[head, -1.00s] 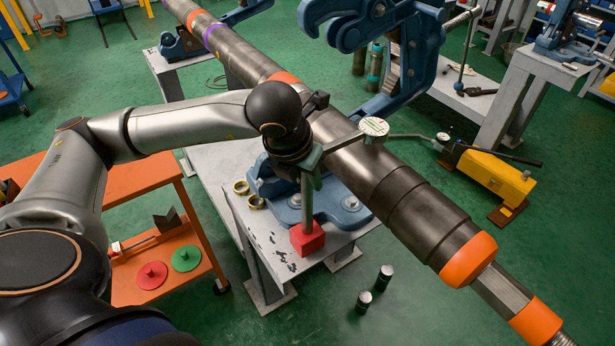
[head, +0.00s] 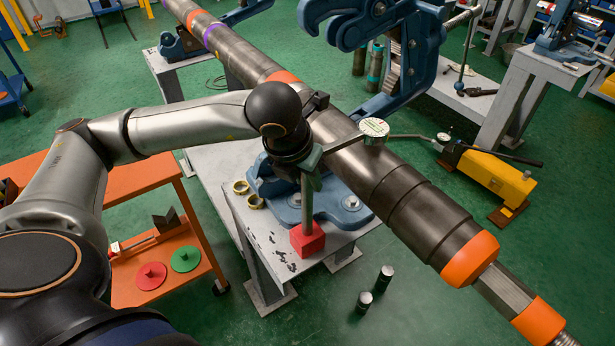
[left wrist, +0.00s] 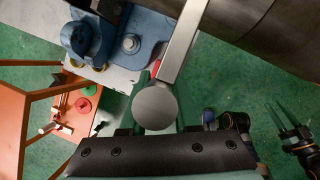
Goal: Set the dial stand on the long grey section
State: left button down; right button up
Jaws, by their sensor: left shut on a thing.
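The dial stand has a red block base (head: 307,239), a grey post and a side arm with a round white dial (head: 374,128). My left gripper (head: 308,160) is shut on the stand near the top of its post. The base hangs in the air beside the pipe, on its near left side. In the left wrist view the post's round end (left wrist: 154,106) sits between the fingers, with a bit of the red base behind. The long grey section (head: 335,135) of the pipe runs behind the gripper. My right gripper (left wrist: 283,118) shows at the wrist view's right edge, fingers apart and empty.
The pipe rests in a blue vise (head: 345,205) on a grey bench. Orange bands (head: 470,259) mark the pipe. An orange cart (head: 125,290) with red and green discs stands left. A yellow hand pump (head: 495,178) is at right. A large blue wrench (head: 405,50) rises behind the pipe.

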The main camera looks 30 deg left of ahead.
pick_arm(q)
jog(key=shift+w, duration=0.1)
jog(key=c, duration=0.6)
grip_release()
jog(key=shift+s+f, duration=0.2)
jog(key=shift+f, duration=0.05)
jog(key=shift+r, duration=0.1)
jog(key=shift+r, duration=0.15)
jog(key=shift+r+p, duration=1.8)
jog(key=shift+r, duration=1.6)
